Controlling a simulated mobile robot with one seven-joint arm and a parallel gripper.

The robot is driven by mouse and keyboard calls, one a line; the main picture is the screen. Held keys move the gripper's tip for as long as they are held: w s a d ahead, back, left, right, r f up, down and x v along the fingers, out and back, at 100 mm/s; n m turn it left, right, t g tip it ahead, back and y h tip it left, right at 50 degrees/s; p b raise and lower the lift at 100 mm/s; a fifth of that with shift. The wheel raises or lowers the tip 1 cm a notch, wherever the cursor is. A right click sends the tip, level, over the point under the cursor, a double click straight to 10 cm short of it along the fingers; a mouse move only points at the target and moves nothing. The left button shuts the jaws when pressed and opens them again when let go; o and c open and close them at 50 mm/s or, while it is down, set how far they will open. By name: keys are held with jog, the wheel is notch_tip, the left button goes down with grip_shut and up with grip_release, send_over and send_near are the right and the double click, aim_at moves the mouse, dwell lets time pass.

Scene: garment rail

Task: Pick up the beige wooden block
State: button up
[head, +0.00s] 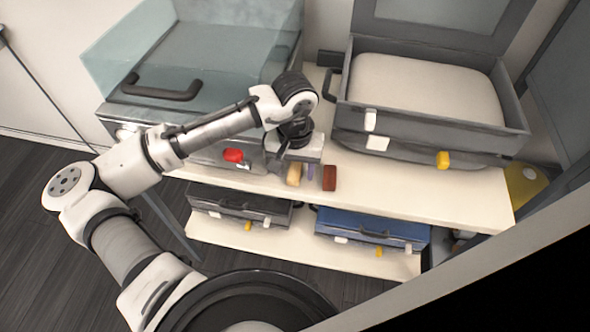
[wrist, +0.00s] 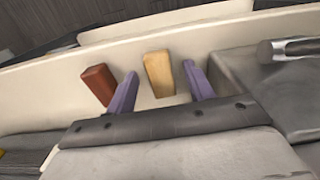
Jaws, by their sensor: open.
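The beige wooden block (head: 294,175) stands near the front edge of the upper shelf. My gripper (head: 301,172) is at the block, pointing down from above. In the wrist view the beige block (wrist: 158,74) appears between the two purple fingers of my gripper (wrist: 160,68), with a gap on each side. The fingers are open and hold nothing. In the head view only one purple finger shows clearly, just right of the block. I cannot tell how far the fingers reach down around it.
A reddish-brown block (head: 329,178) stands close to the right of the gripper, outside the fingers; the wrist view shows it at left (wrist: 98,85). A glass-lidded case (head: 190,70) is behind left, an open grey suitcase (head: 425,125) behind right. A lower shelf (head: 300,250) holds two more cases.

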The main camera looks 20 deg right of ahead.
jog(key=shift+c, duration=0.2)
jog(key=c, duration=1)
jog(key=shift+r, duration=0.15)
